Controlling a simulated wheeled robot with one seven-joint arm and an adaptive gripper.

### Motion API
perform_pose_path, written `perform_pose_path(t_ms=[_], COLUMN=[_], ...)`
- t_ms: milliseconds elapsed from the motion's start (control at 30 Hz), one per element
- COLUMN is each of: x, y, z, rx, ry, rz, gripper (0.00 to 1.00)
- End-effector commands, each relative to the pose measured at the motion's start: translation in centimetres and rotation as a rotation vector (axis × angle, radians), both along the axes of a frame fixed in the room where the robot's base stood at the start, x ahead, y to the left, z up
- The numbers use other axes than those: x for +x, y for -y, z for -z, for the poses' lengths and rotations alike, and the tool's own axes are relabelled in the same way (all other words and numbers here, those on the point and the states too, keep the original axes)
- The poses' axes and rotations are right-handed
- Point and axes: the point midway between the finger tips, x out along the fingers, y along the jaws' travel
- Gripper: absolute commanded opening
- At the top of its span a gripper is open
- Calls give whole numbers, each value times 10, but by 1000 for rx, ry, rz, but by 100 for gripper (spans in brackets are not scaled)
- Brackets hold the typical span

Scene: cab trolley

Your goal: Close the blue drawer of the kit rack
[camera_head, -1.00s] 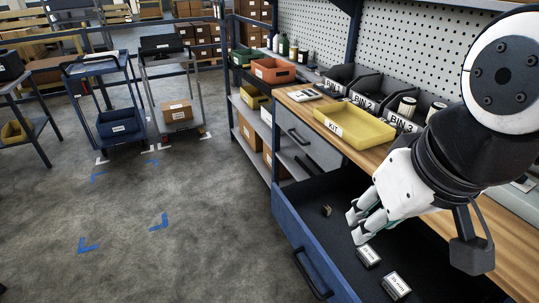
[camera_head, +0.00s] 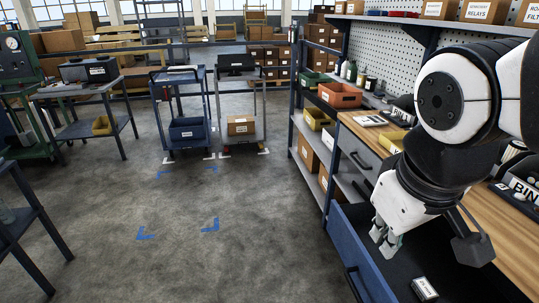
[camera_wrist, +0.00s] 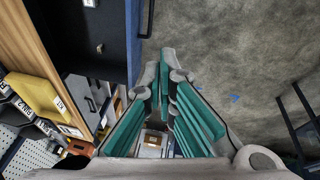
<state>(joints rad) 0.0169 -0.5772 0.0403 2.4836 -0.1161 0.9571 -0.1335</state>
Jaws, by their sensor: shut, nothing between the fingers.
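The blue drawer (camera_head: 352,245) of the kit rack stands open, its dark inside showing at the lower right of the head view. Its blue front and handle also show at the top left of the wrist view (camera_wrist: 133,45). A small labelled box (camera_head: 424,289) lies in it. My gripper (camera_head: 385,244) is shut and empty. In the head view its fingertips appear over the drawer's inside, near the front panel. In the wrist view the closed fingers (camera_wrist: 166,60) appear just beside the drawer front, against the floor. I cannot tell their height or whether they touch the drawer.
The wooden worktop (camera_head: 480,205) above carries a yellow kit tray (camera_head: 392,141) and bins, partly hidden by my arm. A grey closed drawer (camera_head: 356,158) is beyond the blue one. The floor (camera_head: 190,265) left of the rack is clear. Trolleys (camera_head: 187,135) stand farther back.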

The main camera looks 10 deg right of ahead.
Motion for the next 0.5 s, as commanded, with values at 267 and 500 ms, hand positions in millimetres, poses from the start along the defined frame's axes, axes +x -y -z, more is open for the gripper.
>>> perform_pose_path(t_ms=[267,500], x=[10,23], y=[3,6], z=[6,14], rx=[-36,-81], ry=[-27,-59], rz=[-45,-106], gripper=[0,0])
